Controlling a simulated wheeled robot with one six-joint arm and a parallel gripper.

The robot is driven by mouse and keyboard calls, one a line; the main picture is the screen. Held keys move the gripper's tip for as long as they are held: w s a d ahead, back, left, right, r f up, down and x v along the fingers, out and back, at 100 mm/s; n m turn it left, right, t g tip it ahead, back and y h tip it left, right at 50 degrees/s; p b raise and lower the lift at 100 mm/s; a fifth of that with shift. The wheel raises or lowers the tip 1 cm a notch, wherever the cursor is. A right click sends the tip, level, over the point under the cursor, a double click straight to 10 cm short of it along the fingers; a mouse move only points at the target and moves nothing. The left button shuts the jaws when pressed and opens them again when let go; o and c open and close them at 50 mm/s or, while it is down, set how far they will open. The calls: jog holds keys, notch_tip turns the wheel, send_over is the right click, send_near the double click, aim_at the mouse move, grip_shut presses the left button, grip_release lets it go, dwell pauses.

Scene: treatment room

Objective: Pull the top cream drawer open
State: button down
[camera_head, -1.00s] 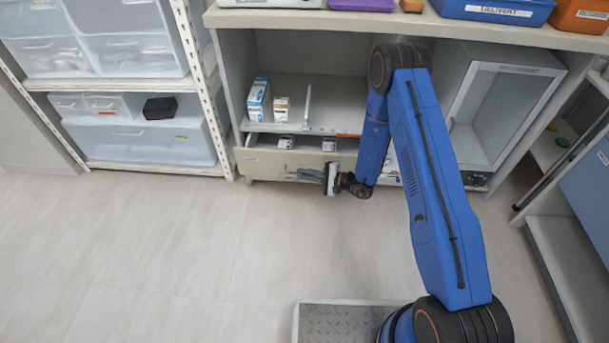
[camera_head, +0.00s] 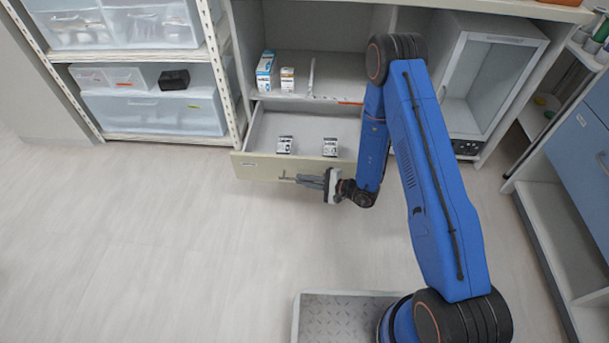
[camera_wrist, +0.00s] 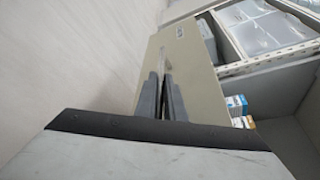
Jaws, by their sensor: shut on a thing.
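The cream drawer (camera_head: 262,168) sits under the open shelf of the cabinet and is pulled out, with its inside showing. Two small black-and-white boxes, one on the left (camera_head: 284,145) and one on the right (camera_head: 330,147), stand in it. My gripper (camera_head: 301,179) is at the drawer's front and shut on its bar handle (camera_head: 286,178). In the wrist view the two dark fingers (camera_wrist: 165,97) close around the handle (camera_wrist: 164,62) against the cream front (camera_wrist: 192,75). The right part of the drawer is hidden behind my arm.
Blue-white (camera_head: 265,71) and orange-white (camera_head: 287,79) boxes stand on the shelf above. A white rack (camera_head: 225,75) with clear bins is at the left. A glass-door cabinet (camera_head: 490,85) is at the right. The floor (camera_head: 170,240) before the drawer is clear.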

jog(key=shift+s, duration=0.75)
jog(key=c, duration=1.8)
grip_release()
jog(key=shift+c, duration=0.2)
jog(key=shift+d, duration=0.1)
jog(key=v, duration=1.7)
jog(key=shift+d, duration=0.15)
jog(key=shift+r, duration=0.1)
